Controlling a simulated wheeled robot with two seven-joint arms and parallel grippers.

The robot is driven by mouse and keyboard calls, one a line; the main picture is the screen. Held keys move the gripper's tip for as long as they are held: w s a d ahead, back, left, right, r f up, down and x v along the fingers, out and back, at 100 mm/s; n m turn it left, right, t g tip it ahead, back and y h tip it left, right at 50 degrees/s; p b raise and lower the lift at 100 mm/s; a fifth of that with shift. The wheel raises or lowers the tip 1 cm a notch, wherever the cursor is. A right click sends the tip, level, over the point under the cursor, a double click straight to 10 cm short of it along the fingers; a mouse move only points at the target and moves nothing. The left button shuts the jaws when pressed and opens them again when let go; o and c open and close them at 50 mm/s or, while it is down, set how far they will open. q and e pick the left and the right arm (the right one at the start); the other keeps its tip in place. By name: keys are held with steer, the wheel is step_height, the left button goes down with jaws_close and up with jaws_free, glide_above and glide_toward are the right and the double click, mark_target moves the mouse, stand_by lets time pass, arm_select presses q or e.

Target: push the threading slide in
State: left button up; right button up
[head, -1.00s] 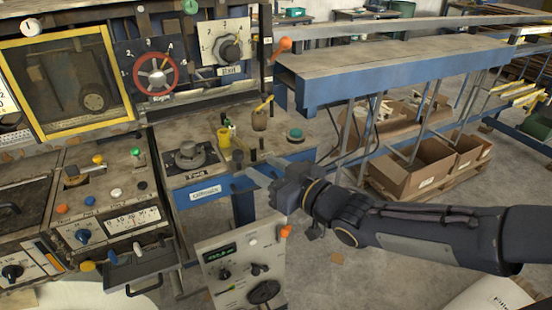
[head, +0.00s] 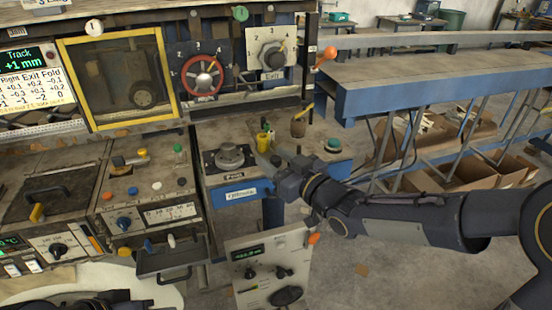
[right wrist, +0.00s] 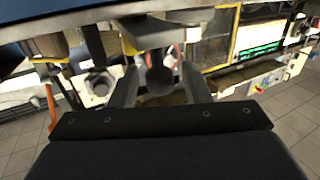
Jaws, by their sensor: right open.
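The threading slide is not clearly told apart; it may be the dark round-ended knob (right wrist: 161,80) that shows between my fingers in the right wrist view. My right gripper (right wrist: 158,90) is open there, one finger on each side of that knob, with no visible grip on it. In the head view my right gripper (head: 268,168) reaches in from the right to the console's right-hand worktop, above a blue label (head: 241,194) with hard-to-read lettering. The gripper hides part of the console edge. A dark part of my left arm shows at the bottom left; its fingers are not clear.
Near my right gripper stand a yellow container (head: 262,142), a wooden pot (head: 298,125) and a green button (head: 333,145). A round grey knob (head: 230,156) is to the left. A control box (head: 270,270) hangs below. A blue bench (head: 430,85) stands at right.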

mark_target(269, 154)
jaws_close()
steer(key=w, duration=0.1)
steer(key=w+a, duration=0.1)
steer(key=w, duration=0.1)
steer(key=w+b, duration=0.1)
steer(key=shift+w+a, duration=0.3)
jaws_free()
